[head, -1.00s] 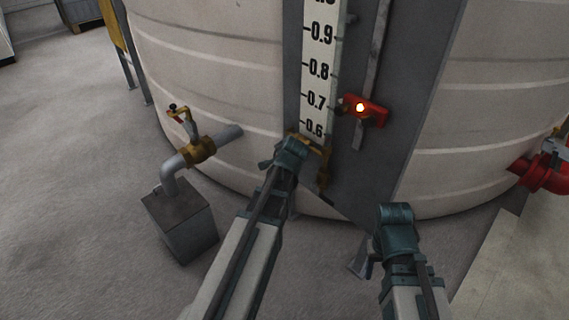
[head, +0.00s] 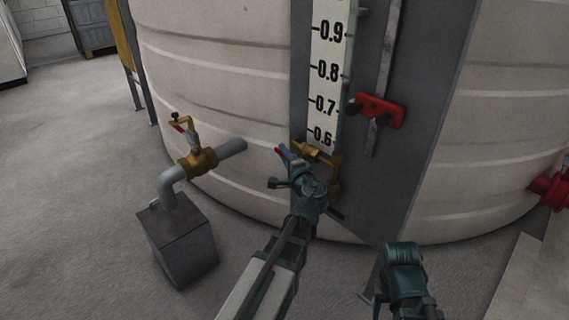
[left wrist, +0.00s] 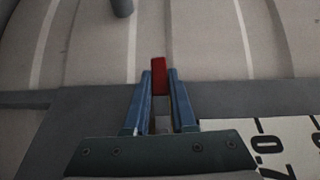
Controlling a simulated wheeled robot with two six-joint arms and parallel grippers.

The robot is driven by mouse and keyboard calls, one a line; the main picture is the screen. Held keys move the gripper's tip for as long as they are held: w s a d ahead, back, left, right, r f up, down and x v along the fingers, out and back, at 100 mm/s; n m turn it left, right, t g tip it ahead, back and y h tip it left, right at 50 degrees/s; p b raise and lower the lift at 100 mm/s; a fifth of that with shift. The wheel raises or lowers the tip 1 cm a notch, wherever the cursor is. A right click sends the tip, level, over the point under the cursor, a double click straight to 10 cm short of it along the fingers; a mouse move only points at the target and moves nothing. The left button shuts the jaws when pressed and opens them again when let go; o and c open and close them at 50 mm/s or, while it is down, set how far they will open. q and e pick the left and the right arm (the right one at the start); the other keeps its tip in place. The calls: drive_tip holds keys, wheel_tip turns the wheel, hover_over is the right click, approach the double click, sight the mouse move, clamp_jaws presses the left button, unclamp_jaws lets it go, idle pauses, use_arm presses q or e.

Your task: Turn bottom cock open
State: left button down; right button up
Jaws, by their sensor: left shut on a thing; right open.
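The bottom cock (head: 322,157) is a brass fitting at the foot of the white level gauge (head: 325,75) on the tank. My left gripper (head: 283,153) is just left of it, its fingers pointing up and to the left. In the left wrist view the blue fingers are shut on a red handle (left wrist: 159,76), which stands between them and sticks out past the tips. Part of the cock is hidden behind the left gripper. My right gripper (head: 404,265) is low and to the right, away from the cock, open; its fingers are hard to make out.
A brass valve (head: 198,160) with a red-tipped lever sits on a grey pipe left of the gauge, above a grey box (head: 180,240). A red bracket (head: 377,110) is right of the gauge. A red fitting (head: 552,190) is at the far right. The floor at left is clear.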

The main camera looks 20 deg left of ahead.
use_arm(q)
drive_tip(key=shift+b, duration=0.35)
drive_tip(key=shift+r, duration=0.15)
drive_tip(key=c, duration=0.7)
unclamp_jaws()
drive_tip(key=shift+s+d, duration=0.1)
drive_tip(key=shift+d, duration=0.05)
drive_tip(key=shift+c, duration=0.2)
drive_tip(key=shift+s, duration=0.1)
drive_tip(key=shift+d, duration=0.1)
